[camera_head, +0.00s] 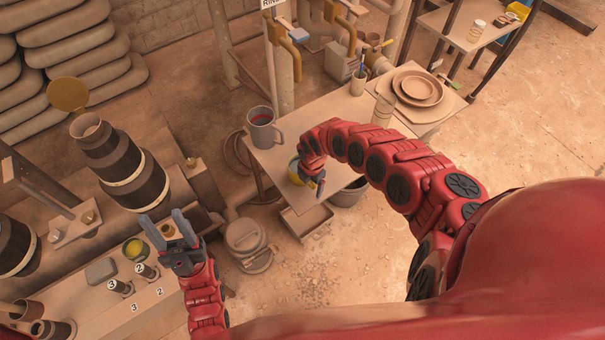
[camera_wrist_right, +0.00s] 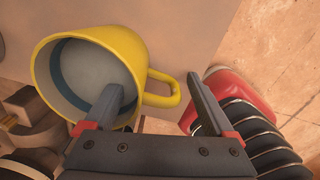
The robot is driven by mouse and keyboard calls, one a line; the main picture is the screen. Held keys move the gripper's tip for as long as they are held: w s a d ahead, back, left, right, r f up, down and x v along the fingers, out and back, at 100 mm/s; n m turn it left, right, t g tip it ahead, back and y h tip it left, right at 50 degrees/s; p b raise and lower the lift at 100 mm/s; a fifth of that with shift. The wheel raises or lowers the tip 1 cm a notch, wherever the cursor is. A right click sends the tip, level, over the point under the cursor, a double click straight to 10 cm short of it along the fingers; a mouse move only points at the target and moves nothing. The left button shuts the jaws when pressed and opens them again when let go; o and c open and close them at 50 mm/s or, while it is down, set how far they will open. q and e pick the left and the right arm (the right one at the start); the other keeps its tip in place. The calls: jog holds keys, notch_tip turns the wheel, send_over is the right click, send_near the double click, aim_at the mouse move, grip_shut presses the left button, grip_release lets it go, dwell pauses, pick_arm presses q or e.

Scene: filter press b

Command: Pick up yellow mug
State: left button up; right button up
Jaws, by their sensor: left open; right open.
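The yellow mug (camera_wrist_right: 118,50) stands on the small table, with its handle toward the right in the right wrist view. In the head view the yellow mug (camera_head: 295,171) is mostly hidden behind my right gripper (camera_head: 317,185). In the right wrist view my right gripper (camera_wrist_right: 155,105) is open, and its fingers lie on either side of the mug's wall and handle. The left finger overlaps the mug's opening; the right finger is beyond the handle. I cannot tell whether they touch it. My left gripper (camera_head: 168,232) is open and empty above the bench at the left.
A grey mug (camera_head: 262,127) stands on the small table (camera_head: 300,121), left of my right arm. Brown plates (camera_head: 418,88) and a cup with pens (camera_head: 358,83) are at its back right. Numbered small cylinders (camera_head: 120,287) stand on the left bench. The floor between is mostly clear.

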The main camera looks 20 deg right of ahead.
grip_shut()
dwell(0.4)
jog(key=shift+w+r, duration=0.1)
jog(key=shift+r, duration=0.1)
